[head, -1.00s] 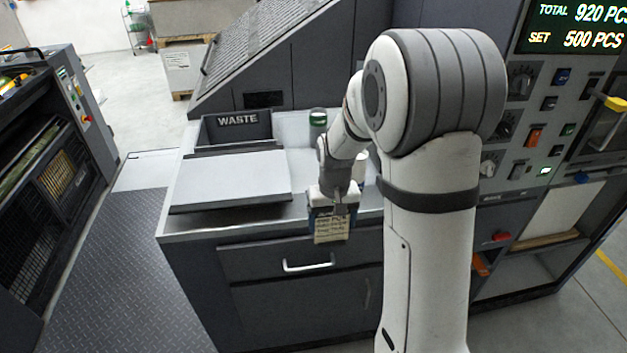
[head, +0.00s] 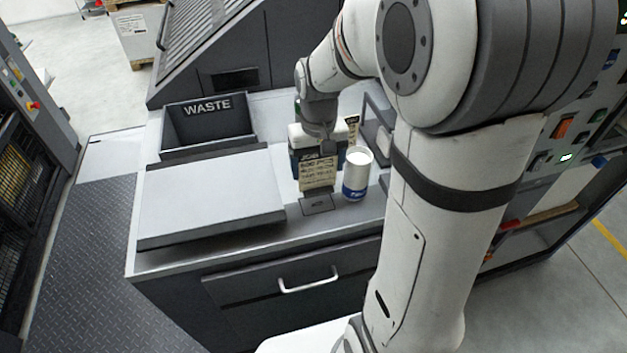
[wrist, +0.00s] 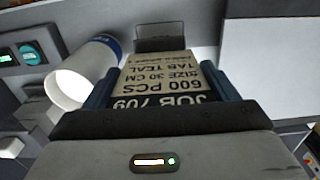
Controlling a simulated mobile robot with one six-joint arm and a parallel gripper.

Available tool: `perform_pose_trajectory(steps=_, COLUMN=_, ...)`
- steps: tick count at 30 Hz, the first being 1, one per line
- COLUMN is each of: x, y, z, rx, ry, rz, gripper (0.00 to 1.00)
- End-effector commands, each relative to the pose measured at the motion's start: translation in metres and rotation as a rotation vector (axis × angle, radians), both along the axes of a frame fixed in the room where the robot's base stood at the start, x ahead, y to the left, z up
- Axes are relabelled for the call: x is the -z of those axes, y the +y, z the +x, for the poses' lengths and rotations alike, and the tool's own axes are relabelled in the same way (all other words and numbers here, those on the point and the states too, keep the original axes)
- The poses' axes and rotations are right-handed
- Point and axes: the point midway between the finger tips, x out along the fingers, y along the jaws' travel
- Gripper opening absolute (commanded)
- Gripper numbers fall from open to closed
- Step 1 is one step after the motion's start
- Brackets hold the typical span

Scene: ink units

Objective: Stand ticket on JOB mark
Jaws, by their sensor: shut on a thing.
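My gripper (head: 318,148) is shut on the ticket (head: 318,178), a cream card with a dark top band. In the wrist view the ticket (wrist: 158,82) reads "JOB 709", "600 PCS", "TAB TEAL" and "SIZE 30 CM", with a blue finger on each side. It looks upright in the head view. A small dark plate (head: 317,206), likely the JOB mark, lies on the bench just below and in front of the ticket; its marking is unreadable. The plate (wrist: 161,38) also shows beyond the ticket in the wrist view. I cannot tell whether the ticket touches the bench.
A white cup with a blue band (head: 357,173) stands close to the right of the ticket. A light flat panel (head: 210,195) lies to the left, with the WASTE bin (head: 208,125) behind it. The bench's front edge is near the plate.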

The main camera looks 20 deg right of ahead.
Motion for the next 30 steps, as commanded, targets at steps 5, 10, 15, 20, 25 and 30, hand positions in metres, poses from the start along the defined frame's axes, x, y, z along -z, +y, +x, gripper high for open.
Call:
perform_pose_trajectory(steps=5, x=0.018, y=0.001, z=0.000, rx=-0.003, ry=0.001, rz=0.000, gripper=0.45)
perform_pose_trajectory(steps=10, x=0.042, y=0.002, z=0.000, rx=-0.004, ry=0.004, rz=0.000, gripper=0.45)
perform_pose_trajectory(steps=15, x=0.050, y=0.002, z=0.001, rx=-0.005, ry=-0.001, rz=0.000, gripper=0.45)
perform_pose_trajectory(steps=20, x=0.050, y=0.002, z=0.001, rx=-0.005, ry=-0.002, rz=0.000, gripper=0.45)
perform_pose_trajectory(steps=25, x=0.054, y=0.002, z=0.001, rx=-0.006, ry=-0.001, rz=0.000, gripper=0.81)
perform_pose_trajectory(steps=30, x=0.053, y=0.002, z=0.001, rx=-0.006, ry=-0.001, rz=0.000, gripper=0.89)
